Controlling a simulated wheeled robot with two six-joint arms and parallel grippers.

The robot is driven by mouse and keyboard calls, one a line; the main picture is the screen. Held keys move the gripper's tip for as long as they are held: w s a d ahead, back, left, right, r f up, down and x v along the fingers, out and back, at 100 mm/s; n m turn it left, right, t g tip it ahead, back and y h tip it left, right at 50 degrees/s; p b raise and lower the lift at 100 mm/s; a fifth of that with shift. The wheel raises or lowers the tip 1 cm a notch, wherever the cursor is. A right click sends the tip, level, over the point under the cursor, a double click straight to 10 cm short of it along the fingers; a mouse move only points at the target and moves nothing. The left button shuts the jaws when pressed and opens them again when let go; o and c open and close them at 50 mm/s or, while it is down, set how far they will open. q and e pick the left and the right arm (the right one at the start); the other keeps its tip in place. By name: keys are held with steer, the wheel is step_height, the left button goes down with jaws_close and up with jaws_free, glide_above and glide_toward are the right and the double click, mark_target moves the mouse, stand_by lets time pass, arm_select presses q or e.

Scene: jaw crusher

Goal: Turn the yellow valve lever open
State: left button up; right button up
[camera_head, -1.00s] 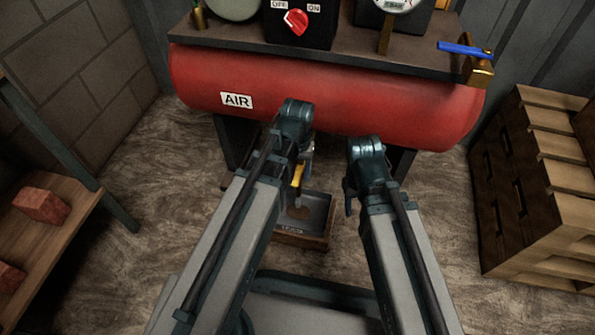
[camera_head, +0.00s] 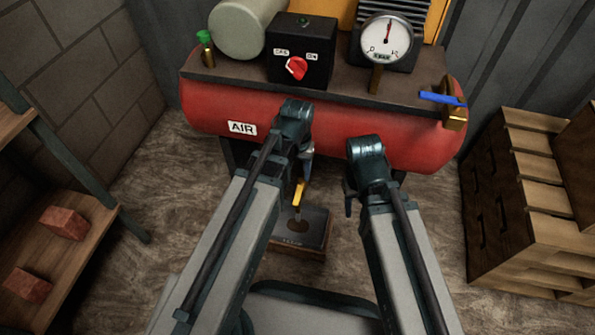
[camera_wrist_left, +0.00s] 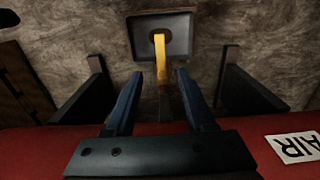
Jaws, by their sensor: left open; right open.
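The yellow valve lever (camera_head: 299,193) hangs below the red air tank, above a dark drain tray (camera_head: 316,222). In the left wrist view the lever (camera_wrist_left: 161,58) points away from the tank over the tray (camera_wrist_left: 178,43). My left gripper (camera_wrist_left: 157,78) is open, its two blue-grey fingers apart with the lever showing between and beyond them; contact cannot be told. In the head view my left gripper (camera_head: 308,150) is mostly hidden behind its arm. My right gripper (camera_head: 349,202) is in front of the tank, mostly hidden by its own arm, right of the lever.
The red tank (camera_head: 400,148) carries a box with a red knob (camera_head: 296,67), a pressure gauge (camera_head: 387,38) and a blue-handled valve (camera_head: 441,98). A shelf with bricks (camera_head: 63,222) stands left, wooden crates (camera_head: 530,205) right. Tank legs flank my left gripper.

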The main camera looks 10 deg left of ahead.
arm_select(q)
step_height(320, 180, up, 3)
steer(key=shift+f+p, duration=0.1)
steer(key=shift+p, duration=0.7)
arm_select(e)
step_height(320, 180, up, 3)
steer(key=shift+f, duration=0.1)
arm_select(q)
steer(key=s+d+m+y, duration=0.1)
steer(key=s+d+m, duration=0.3)
steer(key=s+d, duration=0.3)
step_height(320, 180, up, 38)
steer(key=s+a+p, duration=0.1)
steer(key=p, duration=3.7)
steer(key=shift+s, duration=0.15)
arm_select(e)
step_height(320, 180, up, 38)
steer(key=shift+f, duration=0.1)
